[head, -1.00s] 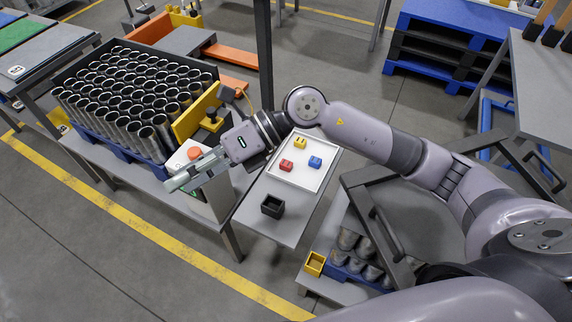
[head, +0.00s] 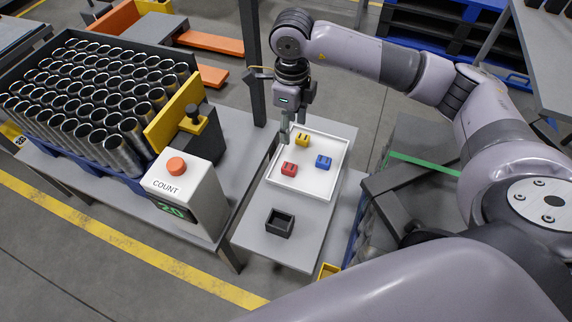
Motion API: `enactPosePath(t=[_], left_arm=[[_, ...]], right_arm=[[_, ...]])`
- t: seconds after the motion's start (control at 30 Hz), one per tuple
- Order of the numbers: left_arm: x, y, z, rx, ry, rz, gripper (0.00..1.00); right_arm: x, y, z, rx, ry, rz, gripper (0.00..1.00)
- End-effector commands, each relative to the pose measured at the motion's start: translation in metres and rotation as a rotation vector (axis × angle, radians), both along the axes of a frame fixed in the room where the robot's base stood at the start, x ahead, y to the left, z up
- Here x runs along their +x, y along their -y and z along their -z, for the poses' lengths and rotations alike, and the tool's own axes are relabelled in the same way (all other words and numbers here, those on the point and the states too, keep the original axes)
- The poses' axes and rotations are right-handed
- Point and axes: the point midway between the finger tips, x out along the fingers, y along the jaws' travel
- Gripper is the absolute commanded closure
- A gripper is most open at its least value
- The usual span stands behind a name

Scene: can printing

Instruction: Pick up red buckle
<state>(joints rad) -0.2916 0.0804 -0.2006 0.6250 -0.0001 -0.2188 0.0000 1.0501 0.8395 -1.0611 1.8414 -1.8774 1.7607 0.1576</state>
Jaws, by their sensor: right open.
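The red buckle (head: 289,169) lies in the white tray (head: 306,192), near its left side. A blue buckle (head: 323,161) lies to its right and a yellow buckle (head: 302,140) behind it, both in the same tray. My right gripper (head: 291,142) is open and empty and points down at the tray's back left edge, behind the red buckle and apart from it. My left gripper is not in view.
A small black box (head: 280,223) stands on the grey table (head: 262,243) in front of the tray. To the left are a COUNT box with a red button (head: 176,166), a yellow plate (head: 173,115) and a crate of several metal cans. A dark post (head: 252,60) rises behind the table.

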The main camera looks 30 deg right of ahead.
Motion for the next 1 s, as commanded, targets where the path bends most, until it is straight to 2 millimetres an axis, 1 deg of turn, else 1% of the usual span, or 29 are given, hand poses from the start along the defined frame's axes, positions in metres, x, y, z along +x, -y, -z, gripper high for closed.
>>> enactPosePath(t=[0.03,0.1,0.2,0.27,0.33,0.43,0.63,0.83,0.9,1.0], left_arm=[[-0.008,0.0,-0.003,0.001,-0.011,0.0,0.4],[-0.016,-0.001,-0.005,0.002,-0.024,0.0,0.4],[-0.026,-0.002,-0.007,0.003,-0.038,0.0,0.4],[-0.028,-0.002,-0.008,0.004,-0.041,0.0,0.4],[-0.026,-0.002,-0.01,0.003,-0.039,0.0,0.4],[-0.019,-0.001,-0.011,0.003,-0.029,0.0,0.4],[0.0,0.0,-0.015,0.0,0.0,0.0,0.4],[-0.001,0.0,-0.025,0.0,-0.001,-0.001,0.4],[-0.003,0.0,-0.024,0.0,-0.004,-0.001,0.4],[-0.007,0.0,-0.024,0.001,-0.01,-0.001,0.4]], right_arm=[[-0.001,0.0,0.011,0.0,-0.006,0.001,0.52],[-0.002,0.0,0.027,0.0,-0.006,0.0,0.52],[-0.002,-0.001,0.049,0.002,-0.005,0.0,0.52],[-0.001,-0.001,0.061,0.002,-0.005,0.0,0.52],[-0.002,-0.001,0.074,0.004,-0.005,-0.001,0.52],[-0.001,-0.002,0.087,0.004,-0.003,0.0,0.52],[-0.002,-0.003,0.099,0.004,-0.001,-0.002,0.52],[-0.008,-0.008,0.127,0.005,-0.005,-0.002,0.52],[-0.007,-0.007,0.137,0.005,-0.002,-0.001,0.52],[-0.007,-0.007,0.145,0.006,-0.001,-0.001,0.52]])
